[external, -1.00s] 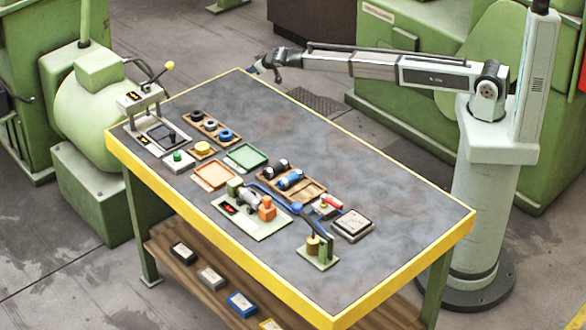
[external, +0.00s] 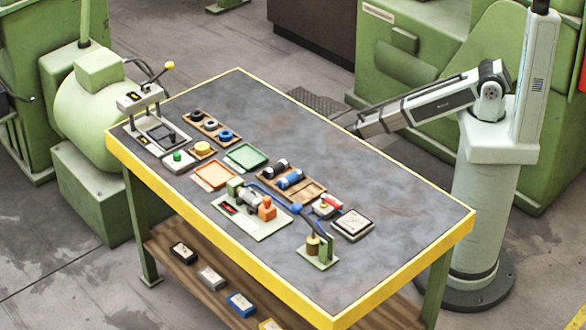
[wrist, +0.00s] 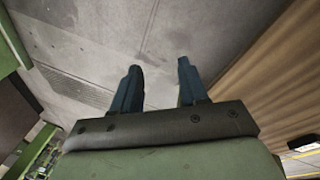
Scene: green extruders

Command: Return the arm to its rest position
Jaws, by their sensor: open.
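My gripper (wrist: 159,76) shows in the wrist view with its two dark blue fingers apart and nothing between them. Bare grey floor lies beyond the fingertips. In the external view my arm reaches left and down from its column to the far long edge of the table (external: 390,190). The gripper end is hidden behind that edge there, so its exact height cannot be told.
A brown wooden shelf (wrist: 262,70) fills the right of the wrist view, close to the right finger. A floor grating (external: 318,100) lies behind the table. Trays, a blue cylinder (external: 289,179) and fixtures stand on the tabletop. Green machines (external: 440,60) stand behind.

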